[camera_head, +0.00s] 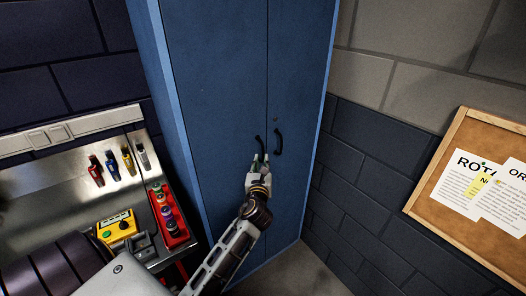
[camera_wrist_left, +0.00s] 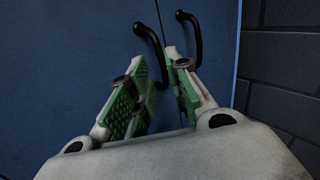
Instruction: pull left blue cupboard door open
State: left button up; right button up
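The blue cupboard stands in the middle of the head view with both doors shut. Its left door (camera_head: 215,90) has a black curved handle (camera_head: 260,145) near the centre seam. My left gripper (camera_head: 258,163) is at the lower part of this handle. In the left wrist view the left handle (camera_wrist_left: 150,42) runs down into the gap between the green-padded fingers (camera_wrist_left: 160,88). The fingers are apart, and I cannot tell whether they touch the handle. The lower handle end is partly hidden by the fingers. My right gripper is not in view.
The right door (camera_head: 295,80) has a similar handle (camera_head: 278,142) close by on the right. A metal bench (camera_head: 50,205) with a red tray (camera_head: 174,238) and a yellow button box (camera_head: 117,228) stands left of the cupboard. A cork board (camera_head: 430,205) hangs at right.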

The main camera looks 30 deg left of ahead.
aim_at(263, 152)
pick_arm(q)
jog(key=shift+p+x, duration=0.35)
jog(key=shift+x, duration=3.65)
grip_shut()
